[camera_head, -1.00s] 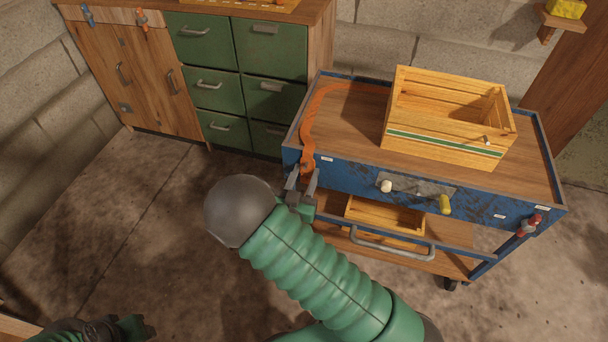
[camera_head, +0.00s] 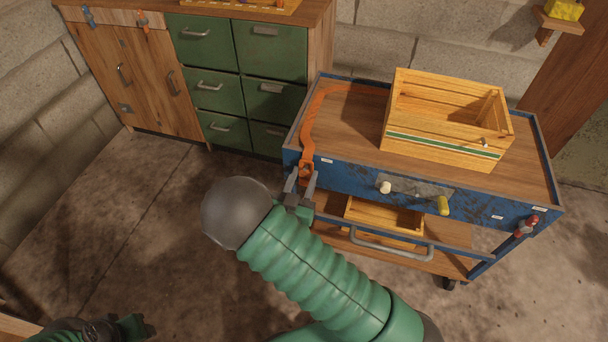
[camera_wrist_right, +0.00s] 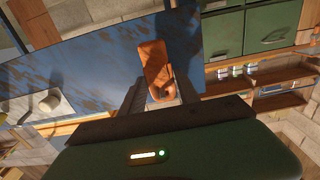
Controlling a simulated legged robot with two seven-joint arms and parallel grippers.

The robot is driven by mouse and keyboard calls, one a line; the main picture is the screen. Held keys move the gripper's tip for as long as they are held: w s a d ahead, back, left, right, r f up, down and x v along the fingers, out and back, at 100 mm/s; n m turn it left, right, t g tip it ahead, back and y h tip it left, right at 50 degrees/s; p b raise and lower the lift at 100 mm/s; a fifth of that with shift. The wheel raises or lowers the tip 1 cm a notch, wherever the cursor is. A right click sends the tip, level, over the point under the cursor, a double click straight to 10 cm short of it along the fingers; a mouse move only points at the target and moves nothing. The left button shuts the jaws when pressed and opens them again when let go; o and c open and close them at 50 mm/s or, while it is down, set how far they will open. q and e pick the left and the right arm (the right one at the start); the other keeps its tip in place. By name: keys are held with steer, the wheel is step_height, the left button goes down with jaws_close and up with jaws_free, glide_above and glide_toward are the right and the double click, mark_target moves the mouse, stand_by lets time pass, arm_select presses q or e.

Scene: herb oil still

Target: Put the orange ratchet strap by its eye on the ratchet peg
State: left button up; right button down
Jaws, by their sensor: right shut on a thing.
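The orange ratchet strap (camera_head: 308,129) runs along the left side of the blue cart's wooden top and hangs over the front left corner. Its lower end lies between the fingertips of my right gripper (camera_head: 303,182), close to the blue front panel. In the right wrist view, the strap's orange end (camera_wrist_right: 154,62) with its eye shows between the two dark fingers of my right gripper (camera_wrist_right: 160,97), which is shut on it. I cannot make out the ratchet peg for certain.
A wooden crate (camera_head: 440,149) stands on the cart top (camera_head: 350,125). A white knob (camera_head: 385,188) and a yellow handle (camera_head: 444,205) stick out of the front panel. Below are a grey handle bar (camera_head: 390,248) and another crate (camera_head: 410,217). Green drawers (camera_head: 222,92) stand behind left.

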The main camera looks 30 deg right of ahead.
mark_target(306, 171)
steer(key=shift+r+p+v, duration=0.2)
steer(key=shift+p+v, duration=0.25)
steer(key=shift+v, duration=1.2)
arm_select(q)
steer(key=shift+r, duration=0.45)
